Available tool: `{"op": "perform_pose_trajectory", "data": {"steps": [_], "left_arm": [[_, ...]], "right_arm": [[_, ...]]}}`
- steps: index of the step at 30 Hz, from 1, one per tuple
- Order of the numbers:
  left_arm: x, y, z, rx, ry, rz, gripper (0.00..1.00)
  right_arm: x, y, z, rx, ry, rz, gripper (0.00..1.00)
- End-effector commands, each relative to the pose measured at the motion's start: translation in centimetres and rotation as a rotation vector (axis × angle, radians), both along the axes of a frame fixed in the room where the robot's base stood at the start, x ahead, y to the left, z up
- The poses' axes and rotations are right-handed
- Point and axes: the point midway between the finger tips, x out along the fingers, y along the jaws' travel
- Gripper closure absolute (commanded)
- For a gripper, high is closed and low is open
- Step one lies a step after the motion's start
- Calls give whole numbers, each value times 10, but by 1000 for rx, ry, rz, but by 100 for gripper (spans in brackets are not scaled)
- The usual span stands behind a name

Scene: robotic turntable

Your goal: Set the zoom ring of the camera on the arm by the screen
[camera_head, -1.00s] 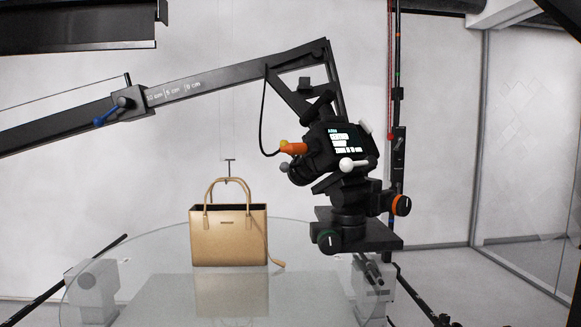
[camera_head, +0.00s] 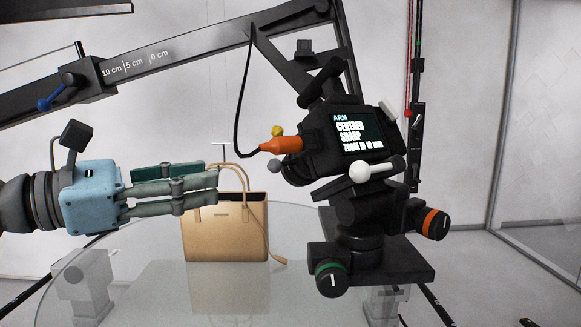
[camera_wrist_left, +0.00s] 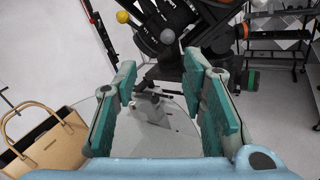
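The black camera (camera_head: 318,150) hangs on the crane arm, its screen (camera_head: 362,131) facing me. The screen reads ARM, CENTRED, SHARP and a zoom line whose number is hard to read. At the lens side are a yellow ball (camera_head: 277,131), a grey ball (camera_head: 274,166) and an orange piece (camera_head: 280,146) with a cable. Which belongs to the zoom ring I cannot tell. In the left wrist view the yellow ball (camera_wrist_left: 122,16) and grey ball (camera_wrist_left: 168,36) lie beyond the fingers. My left gripper (camera_head: 217,184) is open and empty, left of the camera, apart from it. My right gripper is out of view.
A tan handbag (camera_head: 225,235) stands on the glass turntable (camera_head: 140,250), beyond my left gripper in the head view. The crane arm (camera_head: 190,50) crosses above. The camera mount has green (camera_head: 331,279) and orange (camera_head: 435,224) ringed knobs. A white-tipped handle (camera_head: 360,173) sticks out below the screen.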

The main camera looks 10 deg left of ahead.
Motion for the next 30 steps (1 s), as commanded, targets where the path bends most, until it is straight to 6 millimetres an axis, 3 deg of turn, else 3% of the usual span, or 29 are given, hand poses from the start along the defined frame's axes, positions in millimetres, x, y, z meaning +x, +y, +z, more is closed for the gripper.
{"op": "perform_pose_trajectory", "data": {"steps": [5,10,16,21,28,30], "left_arm": [[21,-22,6,8,0,-3,62],[59,-59,5,2,5,-11,62],[93,-88,1,4,5,-5,62],[105,-98,-1,6,4,1,62],[106,-99,-3,8,4,2,62],[106,-99,-3,7,3,2,70]], "right_arm": [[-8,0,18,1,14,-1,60],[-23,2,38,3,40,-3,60],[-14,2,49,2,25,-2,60],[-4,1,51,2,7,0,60],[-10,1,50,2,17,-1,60],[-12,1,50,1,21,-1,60]]}}
